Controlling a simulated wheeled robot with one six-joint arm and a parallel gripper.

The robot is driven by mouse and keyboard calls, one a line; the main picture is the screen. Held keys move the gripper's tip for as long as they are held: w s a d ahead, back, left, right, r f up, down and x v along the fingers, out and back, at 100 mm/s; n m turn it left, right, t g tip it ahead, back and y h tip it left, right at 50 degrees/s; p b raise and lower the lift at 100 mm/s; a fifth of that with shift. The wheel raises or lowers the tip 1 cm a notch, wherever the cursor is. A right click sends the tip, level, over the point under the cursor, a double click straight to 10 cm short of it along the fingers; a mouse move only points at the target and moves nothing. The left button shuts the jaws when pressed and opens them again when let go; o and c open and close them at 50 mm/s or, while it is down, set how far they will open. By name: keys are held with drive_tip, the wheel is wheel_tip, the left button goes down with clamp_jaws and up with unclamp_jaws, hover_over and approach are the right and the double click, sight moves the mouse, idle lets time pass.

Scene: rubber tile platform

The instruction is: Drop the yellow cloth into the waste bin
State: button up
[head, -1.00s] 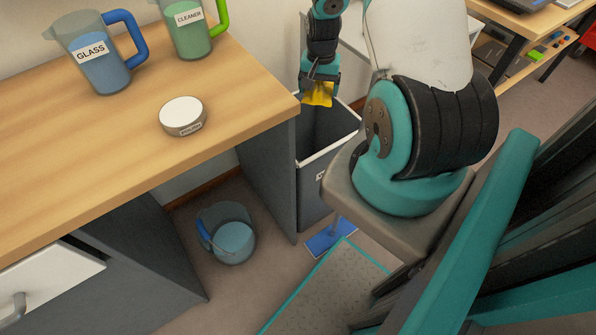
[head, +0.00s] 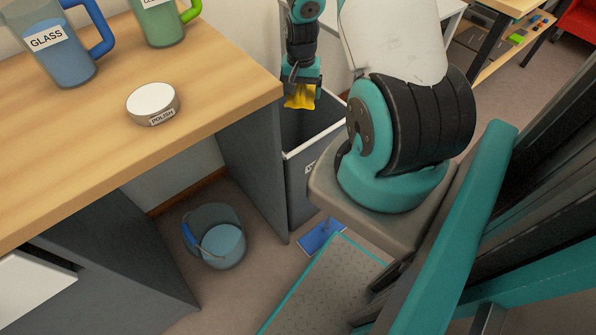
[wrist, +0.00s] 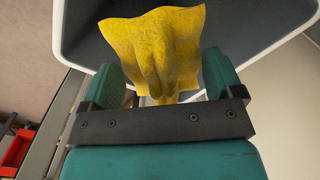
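The yellow cloth (head: 300,97) hangs from my gripper (head: 303,88) in the head view. The waste bin (head: 300,190) is a tall grey bin with a white rim, standing beside the desk. The cloth appears over the bin's opening, and in the wrist view the bin's pale rim (wrist: 75,50) shows behind the cloth. The cloth's height above the rim is hard to tell.
The wooden desk (head: 200,95) stands left of the bin, bearing a polish tin (head: 153,103), a glass-cleaner jug (head: 62,55) and a green-handled jug (head: 160,22).

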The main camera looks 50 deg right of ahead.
drive_tip(key=shift+o, duration=0.8)
wheel_tip(320, 180, up, 17)
drive_tip(key=p, duration=0.2)
drive_tip(key=shift+r, duration=0.2)
